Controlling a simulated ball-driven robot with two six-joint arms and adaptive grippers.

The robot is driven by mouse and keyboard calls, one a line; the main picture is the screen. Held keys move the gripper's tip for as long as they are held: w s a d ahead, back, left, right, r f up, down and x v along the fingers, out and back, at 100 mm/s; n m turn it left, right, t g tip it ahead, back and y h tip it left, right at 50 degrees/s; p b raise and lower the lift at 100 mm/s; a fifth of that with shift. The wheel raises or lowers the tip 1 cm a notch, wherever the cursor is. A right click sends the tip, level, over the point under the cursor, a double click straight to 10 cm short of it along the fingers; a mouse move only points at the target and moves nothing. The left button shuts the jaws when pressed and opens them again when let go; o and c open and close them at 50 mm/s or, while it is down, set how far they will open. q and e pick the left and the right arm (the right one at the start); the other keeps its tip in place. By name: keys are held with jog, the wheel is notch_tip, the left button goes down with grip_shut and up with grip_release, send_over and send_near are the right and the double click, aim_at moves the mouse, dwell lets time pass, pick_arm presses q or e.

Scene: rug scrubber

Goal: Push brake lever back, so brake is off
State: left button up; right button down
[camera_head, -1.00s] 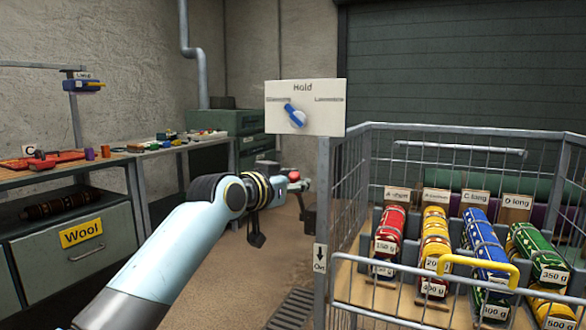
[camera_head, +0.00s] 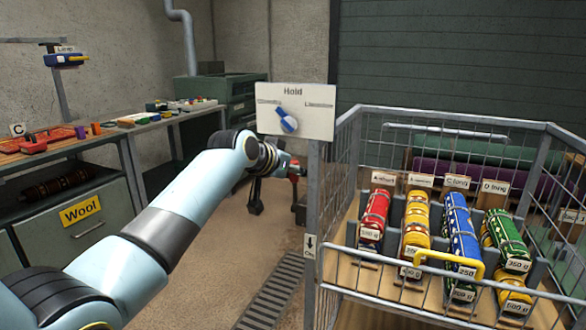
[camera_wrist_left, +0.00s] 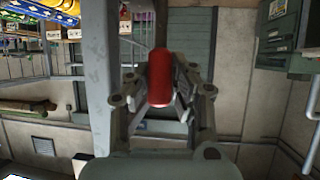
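The brake lever has a red grip (camera_head: 294,168) and sits at the cart's left corner post, beyond my left arm. Its red grip also shows upright in the left wrist view (camera_wrist_left: 160,76). My left gripper (camera_wrist_left: 161,98) has its fingers on both sides of the red grip and appears closed on it. In the head view the left gripper (camera_head: 284,172) is small and partly hidden by its own wrist. The lower part of the lever is hard to make out. My right gripper is not in view.
The wire cart (camera_head: 345,190) holds several coloured rolls and has a yellow handle (camera_head: 448,263). A "Hold" sign (camera_head: 295,112) with a blue knob (camera_head: 287,120) tops its corner post. A workbench with a Wool drawer (camera_head: 76,214) stands left. A floor grate (camera_head: 266,293) lies on open floor.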

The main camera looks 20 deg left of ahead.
pick_arm(q)
jog(key=o, duration=0.5)
jog(key=shift+f, duration=0.1)
